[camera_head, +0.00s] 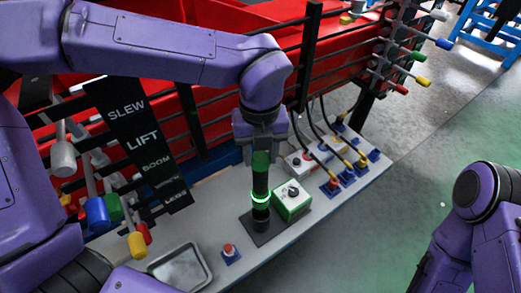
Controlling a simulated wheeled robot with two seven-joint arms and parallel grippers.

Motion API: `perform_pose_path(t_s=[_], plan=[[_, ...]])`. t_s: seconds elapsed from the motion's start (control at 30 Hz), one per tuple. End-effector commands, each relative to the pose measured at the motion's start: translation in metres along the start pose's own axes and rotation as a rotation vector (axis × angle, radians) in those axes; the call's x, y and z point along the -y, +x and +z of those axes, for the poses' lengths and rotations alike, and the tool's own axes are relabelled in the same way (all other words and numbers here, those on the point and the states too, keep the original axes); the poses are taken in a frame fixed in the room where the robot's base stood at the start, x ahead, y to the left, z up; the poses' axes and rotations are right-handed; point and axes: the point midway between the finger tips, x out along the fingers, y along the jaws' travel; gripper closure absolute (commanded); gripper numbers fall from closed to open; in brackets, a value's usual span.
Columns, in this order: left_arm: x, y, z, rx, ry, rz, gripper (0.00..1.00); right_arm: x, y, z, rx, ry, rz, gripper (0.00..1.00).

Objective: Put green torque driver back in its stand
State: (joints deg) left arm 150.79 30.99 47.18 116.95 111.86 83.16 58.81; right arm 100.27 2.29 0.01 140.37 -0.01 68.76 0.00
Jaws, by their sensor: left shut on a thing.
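The green torque driver (260,176) is upright, with a green upper part and a dark shaft below. My left gripper (260,150) is shut on its top from above. Below it is the stand (266,237), a dark square base on the grey bench, with a glowing green ring (261,198) around the dark column above it. The driver's lower end is in line with the stand; I cannot tell how deep it sits. My right arm shows at the right edge, but its gripper is out of view.
Several cabled tools (345,172) stand at right. Black rails and levers run behind.

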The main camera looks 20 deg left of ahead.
Motion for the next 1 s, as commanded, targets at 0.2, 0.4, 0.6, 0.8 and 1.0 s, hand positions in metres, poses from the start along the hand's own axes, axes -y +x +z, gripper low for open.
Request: perform_pose_path(t_s=[0.2, 0.4, 0.6, 0.8, 1.0], plan=[[0.0009, -0.0014, -0.001, 0.001, 0.0, -0.002, 1.0, -0.0001, -0.0002, 0.0, 0.0, 0.0, 0.0, 0.57], [0.0009, -0.0014, -0.0009, 0.002, 0.0, -0.002, 1.0, 0.0, -0.0002, 0.0, 0.0, 0.0, 0.0, 0.57], [0.0008, -0.0024, -0.0012, 0.002, 0.017, -0.002, 1.0, -0.0003, -0.0028, -0.0011, 0.0, 0.0, 0.0, 0.57], [0.0003, -0.0028, -0.002, 0.003, 0.08, -0.002, 1.0, -0.0008, -0.0088, -0.0036, 0.0, 0.0, 0.0, 0.57], [0.0002, -0.0012, -0.0023, 0.004, 0.1, -0.003, 1.0, -0.0008, -0.0087, -0.0035, 0.0, 0.0, 0.0, 0.57]])
